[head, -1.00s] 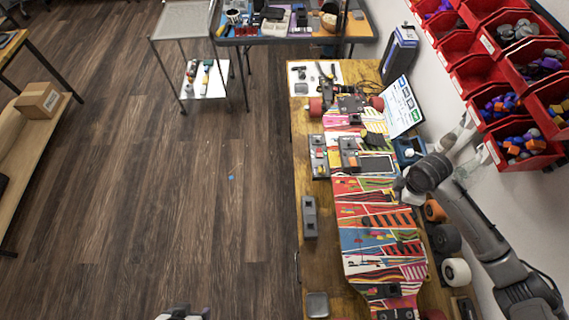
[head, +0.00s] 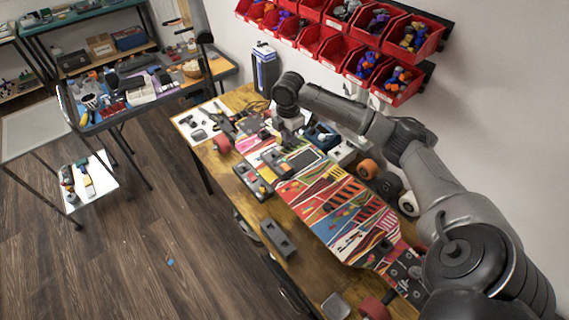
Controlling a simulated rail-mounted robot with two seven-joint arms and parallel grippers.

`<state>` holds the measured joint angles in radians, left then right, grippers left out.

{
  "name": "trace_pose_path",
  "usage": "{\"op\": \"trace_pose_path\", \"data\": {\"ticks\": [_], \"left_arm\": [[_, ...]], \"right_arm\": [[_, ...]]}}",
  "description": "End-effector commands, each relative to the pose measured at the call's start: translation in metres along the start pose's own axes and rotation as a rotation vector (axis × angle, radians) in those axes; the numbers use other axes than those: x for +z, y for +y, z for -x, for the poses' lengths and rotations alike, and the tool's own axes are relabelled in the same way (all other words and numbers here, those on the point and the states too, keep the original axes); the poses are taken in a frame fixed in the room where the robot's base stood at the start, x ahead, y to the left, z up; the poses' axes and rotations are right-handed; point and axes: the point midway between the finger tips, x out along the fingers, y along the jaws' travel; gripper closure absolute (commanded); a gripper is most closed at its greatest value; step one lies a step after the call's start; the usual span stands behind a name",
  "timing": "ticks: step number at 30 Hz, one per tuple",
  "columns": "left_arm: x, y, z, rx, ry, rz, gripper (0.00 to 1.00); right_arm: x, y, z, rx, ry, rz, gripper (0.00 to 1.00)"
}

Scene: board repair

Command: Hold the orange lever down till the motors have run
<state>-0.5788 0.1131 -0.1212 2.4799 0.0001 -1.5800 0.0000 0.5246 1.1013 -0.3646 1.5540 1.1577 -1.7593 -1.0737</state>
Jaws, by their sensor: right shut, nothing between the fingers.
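My right arm reaches in from the lower right over the skateboard (head: 345,212) on the wooden workbench. My right gripper (head: 289,134) points down at the far part of the board, left of a blue box (head: 320,137). It is shut and empty. Its fingertips are small and partly hidden by the wrist, so I cannot tell what they touch. I cannot make out an orange lever clearly; it may be hidden by the gripper. Two grey devices (head: 252,181) lie along the board's left side, close to a dark flat panel (head: 302,158). My left gripper is out of view.
Orange, dark and white wheels (head: 388,185) line the board's right side. A grey block (head: 278,240) and a small grey tray (head: 336,305) lie at the bench's near-left edge. Red bins (head: 365,60) hang on the wall.

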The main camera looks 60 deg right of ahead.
Motion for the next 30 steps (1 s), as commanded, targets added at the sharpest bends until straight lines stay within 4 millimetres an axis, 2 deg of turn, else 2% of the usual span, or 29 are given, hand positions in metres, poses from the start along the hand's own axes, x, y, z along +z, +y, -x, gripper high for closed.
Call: {"op": "trace_pose_path", "data": {"ticks": [5, 21, 30], "left_arm": [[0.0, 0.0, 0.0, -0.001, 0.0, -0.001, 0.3], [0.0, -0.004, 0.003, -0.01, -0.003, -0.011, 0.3], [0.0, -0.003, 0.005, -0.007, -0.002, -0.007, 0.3]], "right_arm": [[-0.001, 0.0, -0.01, -0.002, 0.001, 0.0, 1.0], [-0.001, -0.001, -0.103, -0.003, 0.001, 0.0, 1.0], [-0.001, -0.001, -0.134, -0.001, 0.0, 0.0, 1.0]]}}
